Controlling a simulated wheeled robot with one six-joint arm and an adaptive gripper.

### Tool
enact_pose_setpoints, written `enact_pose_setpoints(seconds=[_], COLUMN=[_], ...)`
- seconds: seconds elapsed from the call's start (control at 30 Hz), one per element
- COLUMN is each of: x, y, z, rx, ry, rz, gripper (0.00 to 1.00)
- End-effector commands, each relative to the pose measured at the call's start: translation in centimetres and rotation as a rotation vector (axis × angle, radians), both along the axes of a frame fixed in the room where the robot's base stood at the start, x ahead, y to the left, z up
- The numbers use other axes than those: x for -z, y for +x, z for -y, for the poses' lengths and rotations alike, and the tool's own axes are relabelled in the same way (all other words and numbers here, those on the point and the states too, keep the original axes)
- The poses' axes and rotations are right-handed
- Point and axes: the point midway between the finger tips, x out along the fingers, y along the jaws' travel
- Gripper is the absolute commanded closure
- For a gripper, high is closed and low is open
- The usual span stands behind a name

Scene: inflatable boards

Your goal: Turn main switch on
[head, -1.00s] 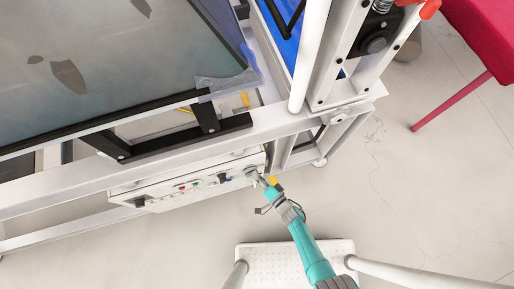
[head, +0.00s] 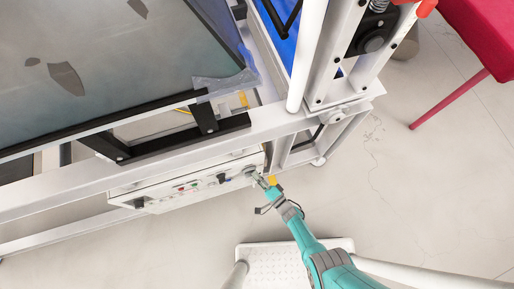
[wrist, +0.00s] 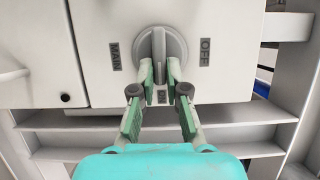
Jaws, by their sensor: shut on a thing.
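The main switch (wrist: 159,46) is a grey round knob with a raised bar across it, on a white panel in the wrist view. The bar stands about upright in that picture. A "MAIN" label (wrist: 115,55) is to its left and an "OFF" label (wrist: 205,52) to its right. A small label (wrist: 162,97) below it is partly framed by my fingers. My gripper (wrist: 162,74) is shut on the lower part of the bar, one fingertip on each side. In the head view my gripper (head: 257,179) reaches the right end of the control box (head: 160,196).
Several other knobs and buttons sit along the box, including a black knob (head: 222,178). A metal frame (head: 70,190) runs above and beside the box. A white step (head: 270,266) lies below my arm. A red chair (head: 490,30) is at upper right, with clear floor between.

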Motion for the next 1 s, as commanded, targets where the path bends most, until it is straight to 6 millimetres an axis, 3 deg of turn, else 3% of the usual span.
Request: enact_pose_setpoints(seconds=[0.17, 0.2, 0.27, 0.3, 0.77, 1.0], x=[-0.1, -0.1, -0.1, -0.1, 0.0, 0.1], y=[0.3, 0.3, 0.3, 0.3, 0.0, -1.9], z=[0.2, 0.2, 0.1, 0.1, 0.2, 1.7], rx=[0.008, 0.008, 0.007, 0.007, 0.003, 0.006], ry=[0.002, 0.001, 0.001, 0.001, -0.001, -0.001], rz=[-0.001, -0.001, -0.001, -0.001, -0.001, -0.002], gripper=[1.00, 0.79, 0.64, 0.61, 0.61, 0.61])
